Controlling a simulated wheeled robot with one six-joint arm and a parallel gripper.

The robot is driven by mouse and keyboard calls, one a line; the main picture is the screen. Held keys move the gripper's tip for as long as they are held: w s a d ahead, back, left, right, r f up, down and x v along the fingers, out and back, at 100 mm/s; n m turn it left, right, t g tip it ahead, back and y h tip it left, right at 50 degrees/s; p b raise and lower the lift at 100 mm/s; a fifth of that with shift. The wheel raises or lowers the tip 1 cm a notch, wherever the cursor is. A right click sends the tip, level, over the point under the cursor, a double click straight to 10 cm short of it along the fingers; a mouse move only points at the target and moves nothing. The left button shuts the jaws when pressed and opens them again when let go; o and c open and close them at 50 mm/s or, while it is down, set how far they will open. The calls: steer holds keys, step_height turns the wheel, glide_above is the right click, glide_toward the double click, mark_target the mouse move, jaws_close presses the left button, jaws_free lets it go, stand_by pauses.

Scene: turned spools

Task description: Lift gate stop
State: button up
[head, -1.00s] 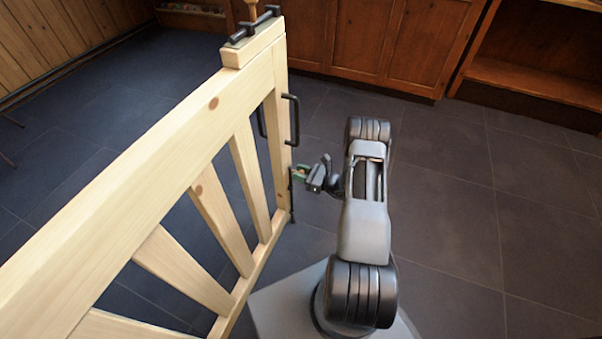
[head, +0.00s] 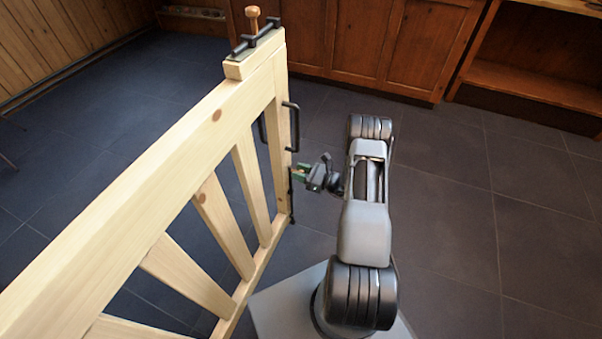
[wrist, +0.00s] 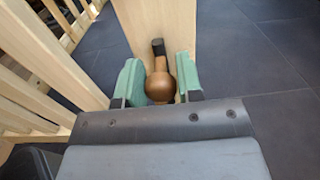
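The pale wooden gate (head: 160,150) runs along the left of the head view, with its end post (head: 278,130) close to my gripper. The gate stop shows in the wrist view as a round brown wooden knob (wrist: 160,86) with a dark piece behind it, against the post. In the head view its dark rod (head: 291,205) is low on the post. My gripper (wrist: 160,88) has a green finger on each side of the knob, looking snug against it. It also shows beside the post in the head view (head: 302,172). The knob's underside is hidden.
A black bolt with a wooden knob (head: 253,18) sits on top of the post, and a black pull handle (head: 293,120) is on its side. Wooden cabinets (head: 365,45) stand at the back. The dark tiled floor (head: 480,190) on the right is clear.

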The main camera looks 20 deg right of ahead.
steer(key=o, duration=0.4)
steer(key=shift+c, duration=0.2)
steer(key=p+v, duration=0.2)
steer(key=v, duration=1.1)
steer(key=shift+s+d, duration=0.25)
steer(key=shift+s, duration=0.05)
